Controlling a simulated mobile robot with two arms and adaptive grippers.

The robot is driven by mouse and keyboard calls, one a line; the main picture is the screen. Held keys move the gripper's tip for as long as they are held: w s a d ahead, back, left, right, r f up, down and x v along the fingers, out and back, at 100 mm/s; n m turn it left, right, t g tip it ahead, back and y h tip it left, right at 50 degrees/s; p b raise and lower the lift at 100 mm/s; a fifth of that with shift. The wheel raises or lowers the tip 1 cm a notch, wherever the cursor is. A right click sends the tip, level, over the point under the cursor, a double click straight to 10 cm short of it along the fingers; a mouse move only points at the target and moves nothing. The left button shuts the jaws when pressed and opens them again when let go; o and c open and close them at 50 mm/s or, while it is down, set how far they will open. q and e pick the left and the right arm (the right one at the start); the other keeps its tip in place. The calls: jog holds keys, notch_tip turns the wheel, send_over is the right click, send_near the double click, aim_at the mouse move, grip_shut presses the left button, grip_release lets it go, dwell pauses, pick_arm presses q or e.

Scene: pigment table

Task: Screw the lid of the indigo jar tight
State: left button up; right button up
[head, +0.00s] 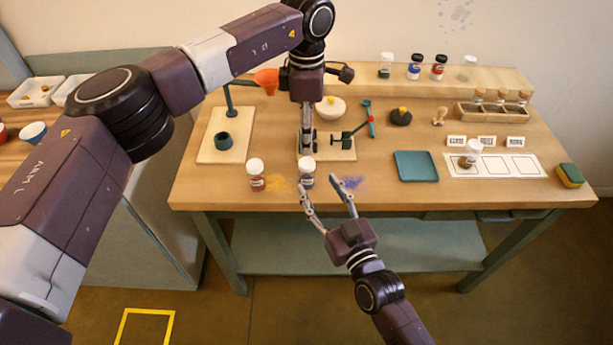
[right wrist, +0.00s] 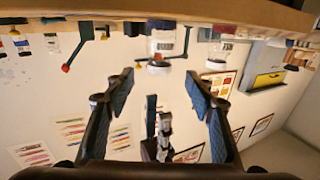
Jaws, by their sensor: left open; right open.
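The indigo jar (head: 307,174) stands upright near the table's front edge, with dark blue contents and a white lid (head: 307,162) on top. How tight the lid sits cannot be told. The jar (right wrist: 166,42) also shows in the right wrist view, upside down, just beyond my open fingertips. My right gripper (head: 320,186) is open and empty, in front of the jar and apart from it. My left gripper (head: 307,148) points down, open, above and slightly behind the jar in the head view; it also shows in the right wrist view (right wrist: 158,110).
A red jar (head: 256,177) stands left of the indigo one. A teal tray (head: 416,167) lies to the right, then a white card (head: 511,166) bearing another jar (head: 471,156).

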aim_at(310, 172)
jog(key=shift+w, duration=0.1)
jog(key=x, duration=0.7)
jog(key=shift+w, duration=0.3)
jog(key=shift+c, duration=0.3)
grip_shut()
